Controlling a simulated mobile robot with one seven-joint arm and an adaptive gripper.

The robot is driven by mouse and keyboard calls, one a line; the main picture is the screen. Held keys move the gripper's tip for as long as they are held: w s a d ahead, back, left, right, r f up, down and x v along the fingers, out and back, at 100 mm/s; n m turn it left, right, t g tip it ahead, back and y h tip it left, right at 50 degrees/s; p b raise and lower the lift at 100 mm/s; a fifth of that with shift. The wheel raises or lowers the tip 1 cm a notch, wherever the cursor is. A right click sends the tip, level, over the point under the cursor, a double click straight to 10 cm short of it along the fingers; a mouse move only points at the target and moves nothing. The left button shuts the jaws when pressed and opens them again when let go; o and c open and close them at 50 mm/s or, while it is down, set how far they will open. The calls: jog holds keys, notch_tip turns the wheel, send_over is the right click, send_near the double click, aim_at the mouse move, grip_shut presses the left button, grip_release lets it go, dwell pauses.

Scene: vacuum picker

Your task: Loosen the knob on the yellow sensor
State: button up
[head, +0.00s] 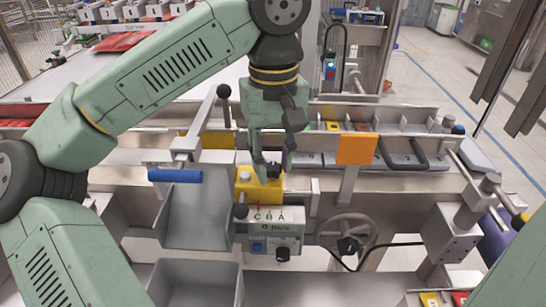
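The yellow sensor (258,189) is a small yellow block on the machine's front rail, near the middle of the head view. A dark knob (273,170) stands on its top right, and a paler round part (245,176) is at its top left. My gripper (273,164) points down from above, right over the sensor. Its two fingers are apart, one on each side of the dark knob. I see no clear contact between fingers and knob, though the view is small and the fingers partly cover the knob.
A control box (272,238) marked C B A hangs below the sensor, with a handwheel (346,234) to its right. An orange plate (357,149) stands to the right. A blue-handled lever (175,176) and a black-ball lever (224,92) are to the left.

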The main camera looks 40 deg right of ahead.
grip_shut()
